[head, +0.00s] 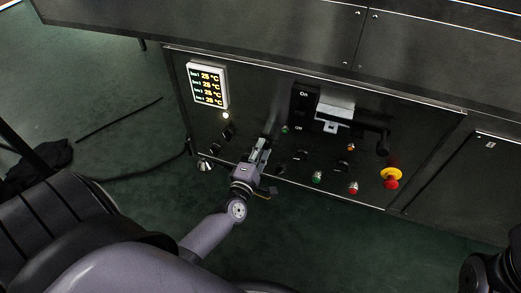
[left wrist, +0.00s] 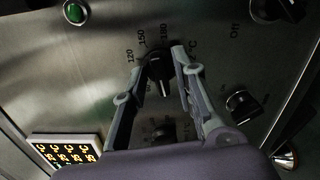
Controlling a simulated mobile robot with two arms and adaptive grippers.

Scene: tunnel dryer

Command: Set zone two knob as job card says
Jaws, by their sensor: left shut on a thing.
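My left gripper (head: 262,146) reaches the front panel of the dryer, and its fingers hide the knob there in the head view. In the left wrist view the gripper (left wrist: 158,64) is shut on a black knob (left wrist: 161,74), one finger on each side. Marks 120, 150, 180 and °C stand around this knob. Its exact setting is hard to read. Another dark knob (left wrist: 162,131) shows between the fingers, nearer the wrist. The zone labels of the knobs are not readable, and I see no job card. The fingers of my right gripper are not visible.
Right of my gripper are a green button (head: 317,177), a red button (head: 353,187) and a red-yellow emergency stop (head: 391,177). A large switch (head: 335,110) marked On and Off sits above. Cables lie on the floor left.

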